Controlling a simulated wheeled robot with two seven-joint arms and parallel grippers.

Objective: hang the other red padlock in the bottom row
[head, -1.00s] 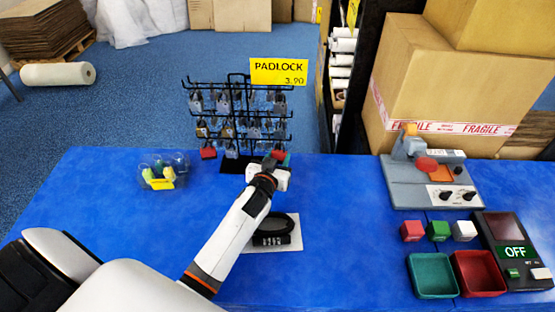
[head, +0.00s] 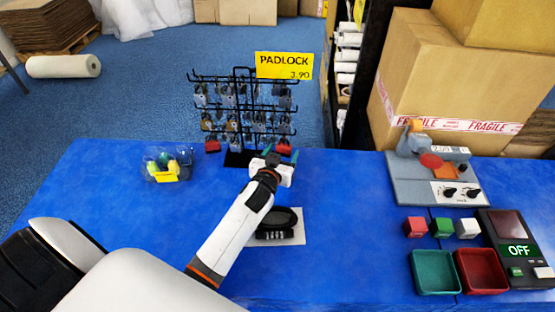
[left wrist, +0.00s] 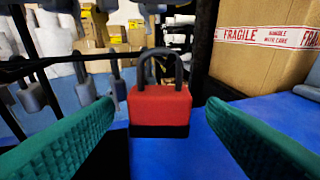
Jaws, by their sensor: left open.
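A black wire rack (head: 242,120) carries rows of small padlocks under a yellow PADLOCK sign (head: 284,66). One red padlock (head: 212,146) hangs at the left end of the bottom row. The other red padlock (head: 284,149) is at the right end of the bottom row; it also shows large in the left wrist view (left wrist: 160,107), upright, dark shackle on top. My left gripper (head: 281,154) is open, its green fingers on either side of this padlock, with gaps between in the wrist view. The hook tip at its shackle is hard to make out.
A clear tub with yellow items (head: 168,166) stands left of the rack. A black combination lock (head: 277,222) lies on a white card under my forearm. At right are a grey press (head: 434,180), coloured blocks, a green tray (head: 434,290) and a red tray (head: 481,288).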

